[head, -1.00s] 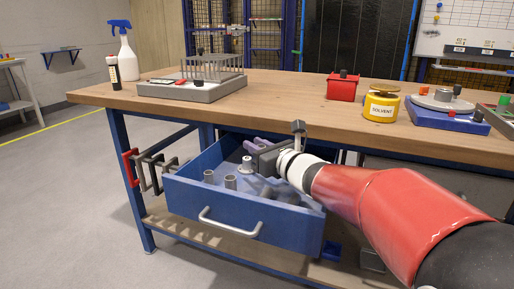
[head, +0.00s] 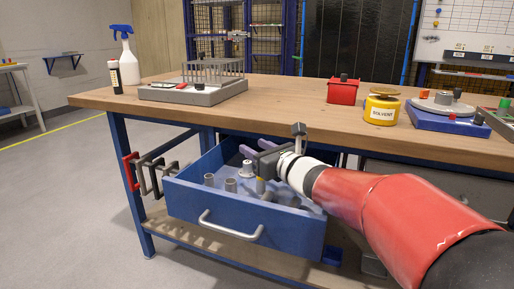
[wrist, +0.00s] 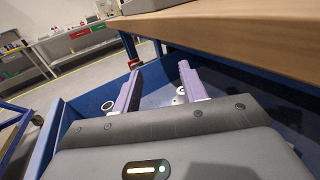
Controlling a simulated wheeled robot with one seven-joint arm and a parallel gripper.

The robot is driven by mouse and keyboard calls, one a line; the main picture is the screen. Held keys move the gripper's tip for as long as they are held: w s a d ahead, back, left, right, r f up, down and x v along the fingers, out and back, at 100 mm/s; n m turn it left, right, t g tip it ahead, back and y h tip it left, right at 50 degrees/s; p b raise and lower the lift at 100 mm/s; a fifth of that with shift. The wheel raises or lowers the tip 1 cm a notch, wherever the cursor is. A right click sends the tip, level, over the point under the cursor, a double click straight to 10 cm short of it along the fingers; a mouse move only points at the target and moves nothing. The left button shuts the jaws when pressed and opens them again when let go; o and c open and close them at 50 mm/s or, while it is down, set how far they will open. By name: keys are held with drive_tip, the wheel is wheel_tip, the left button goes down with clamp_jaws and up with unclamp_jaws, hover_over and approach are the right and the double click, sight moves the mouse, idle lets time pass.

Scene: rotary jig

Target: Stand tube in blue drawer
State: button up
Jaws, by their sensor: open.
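The blue drawer (head: 205,222) is pulled out under the workbench. My gripper (head: 256,147) reaches over it from the right, its purple fingers spread apart with nothing visibly held between them. In the wrist view my gripper (wrist: 159,76) is open, with small white pieces (wrist: 180,95) beyond, near the right finger. Its body hides much of the drawer floor.
Grey hollow cylinders (head: 230,185) stand near the drawer's front. The wooden bench top (head: 280,108) overhangs the drawer's back and holds a grey rack (head: 195,92), a red box (head: 343,91) and a yellow solvent can (head: 381,106). The floor to the left is clear.

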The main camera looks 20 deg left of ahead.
drive_tip(key=v, duration=0.7)
drive_tip(key=shift+d+r, duration=0.2)
